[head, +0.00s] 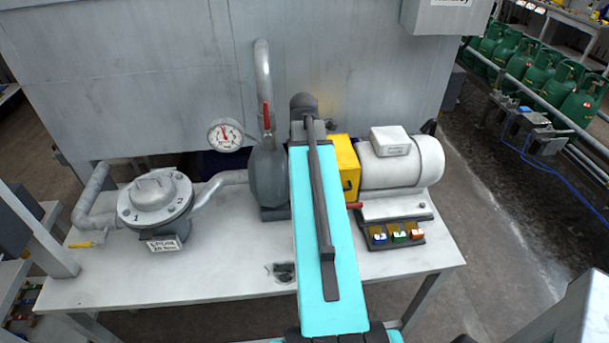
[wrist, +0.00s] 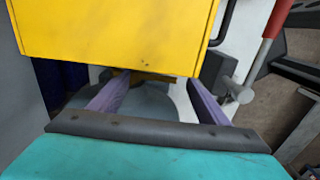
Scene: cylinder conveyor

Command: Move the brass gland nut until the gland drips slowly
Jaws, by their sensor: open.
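In the wrist view, a small brass-coloured edge (wrist: 152,78) shows under the lower edge of the yellow guard; it appears to be the gland nut, mostly hidden. My gripper (wrist: 158,82) has its two purple fingers spread wide, one on each side of this brass part. I cannot tell whether they touch it. The grey pump body (wrist: 155,103) lies below and between the fingers. In the head view my turquoise arm covers the gland area and my gripper. The pump (head: 268,180) shows left of the arm. No drip can be made out.
The yellow guard (head: 347,165) stands close by, before the white motor (head: 405,165). A red-handled lever (wrist: 273,22) is right of my fingers. The bench's front left is clear.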

